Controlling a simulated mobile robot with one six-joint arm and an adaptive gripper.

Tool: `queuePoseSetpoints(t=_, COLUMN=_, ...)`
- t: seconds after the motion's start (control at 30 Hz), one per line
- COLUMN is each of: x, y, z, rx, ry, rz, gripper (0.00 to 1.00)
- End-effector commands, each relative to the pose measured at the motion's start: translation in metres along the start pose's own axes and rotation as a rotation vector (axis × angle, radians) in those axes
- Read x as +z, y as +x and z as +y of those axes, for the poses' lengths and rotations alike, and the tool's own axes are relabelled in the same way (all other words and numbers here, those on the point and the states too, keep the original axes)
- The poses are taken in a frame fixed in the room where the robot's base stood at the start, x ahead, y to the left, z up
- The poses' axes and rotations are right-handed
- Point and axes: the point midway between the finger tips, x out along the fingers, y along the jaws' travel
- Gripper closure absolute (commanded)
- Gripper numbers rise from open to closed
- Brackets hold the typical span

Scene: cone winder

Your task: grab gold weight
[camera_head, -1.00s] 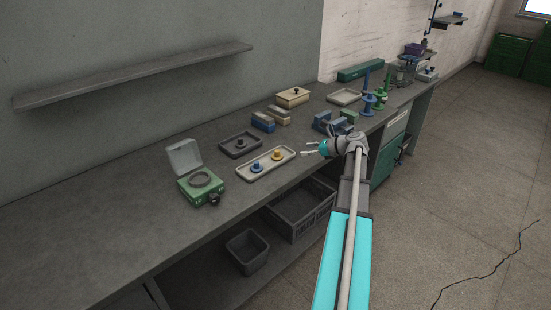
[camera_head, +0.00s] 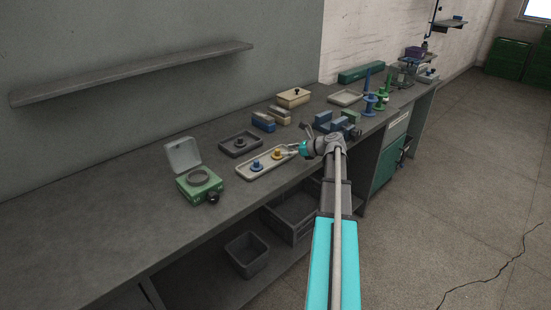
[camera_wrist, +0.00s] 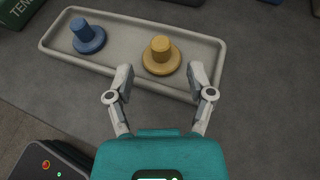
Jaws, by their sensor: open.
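The gold weight (camera_wrist: 161,57) stands upright in a shallow light tray (camera_wrist: 120,24), toward the tray's right end in the wrist view. It has a wide round base and a narrower knob on top. It also shows in the head view (camera_head: 277,154). My gripper (camera_wrist: 160,78) is open, its two fingers spread at the tray's near rim, one on each side of the line to the gold weight. The fingers do not hold it. A blue weight (camera_wrist: 88,37) stands to its left in the same tray. In the head view my gripper (camera_head: 288,150) is just right of the gold weight.
A dark tray (camera_head: 240,144) lies behind the light tray. A green box with an open lid (camera_head: 199,184) stands to the left. Blue blocks (camera_head: 330,122) sit right of my gripper. The bench's left part is clear.

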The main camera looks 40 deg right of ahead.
Motion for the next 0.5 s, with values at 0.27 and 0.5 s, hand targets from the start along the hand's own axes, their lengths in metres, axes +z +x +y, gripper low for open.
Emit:
queuePoseSetpoints(t=0.27, x=-0.001, y=0.002, z=0.000, rx=0.000, ry=0.000, rz=0.000, gripper=0.31)
queuePoseSetpoints(t=0.5, x=-0.002, y=0.025, z=-0.001, rx=0.000, ry=-0.001, rz=0.000, gripper=0.31)
